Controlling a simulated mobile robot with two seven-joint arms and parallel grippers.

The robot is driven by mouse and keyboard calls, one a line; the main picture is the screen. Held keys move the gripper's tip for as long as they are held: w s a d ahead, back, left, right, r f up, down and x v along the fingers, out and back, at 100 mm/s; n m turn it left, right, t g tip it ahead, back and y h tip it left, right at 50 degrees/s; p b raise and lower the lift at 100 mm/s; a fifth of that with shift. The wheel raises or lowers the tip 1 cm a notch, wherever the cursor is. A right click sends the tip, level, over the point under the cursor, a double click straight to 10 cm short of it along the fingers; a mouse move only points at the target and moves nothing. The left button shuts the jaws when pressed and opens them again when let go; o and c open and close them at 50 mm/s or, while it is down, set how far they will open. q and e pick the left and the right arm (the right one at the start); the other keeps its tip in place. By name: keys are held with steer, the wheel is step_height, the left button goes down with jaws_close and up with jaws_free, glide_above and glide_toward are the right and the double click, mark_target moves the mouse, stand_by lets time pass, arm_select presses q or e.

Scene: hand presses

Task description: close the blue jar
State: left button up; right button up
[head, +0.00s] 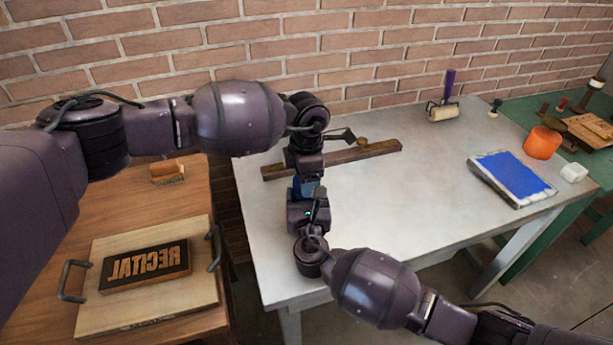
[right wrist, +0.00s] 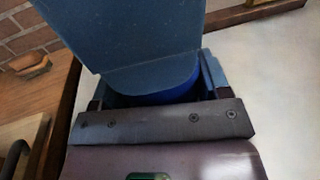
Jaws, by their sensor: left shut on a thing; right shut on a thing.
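The blue jar (head: 308,187) is on the pale table, between my two grippers, and mostly hidden by them. In the right wrist view a dark blue rounded part of the jar (right wrist: 168,88) shows between the fingers of my right gripper. My right gripper (head: 308,200) is shut on the jar from the near side. My left gripper (head: 306,178) comes down from above and is shut right over the jar; what it grips, seemingly the lid, is hidden. A broad blue-grey finger of my left gripper (right wrist: 130,35) blocks the right wrist view. Whether lid and jar touch cannot be told.
A wooden rail (head: 345,157) lies behind the jar. A brayer (head: 444,108), a blue-inked slab (head: 514,176) and an orange pot (head: 542,142) are farther right. The table's middle is clear.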

arm_select(q)
steer(key=o, duration=1)
steer(key=shift+r, duration=2.3)
steer(key=shift+c, duration=0.2)
step_height(320, 180, up, 4)
steer(key=n, duration=0.5)
steer(key=shift+f+n, duration=0.25)
steer(key=shift+n, duration=0.15)
steer(key=shift+f, duration=0.1)
steer(key=shift+f, duration=3.95)
steer(key=shift+c, duration=0.5)
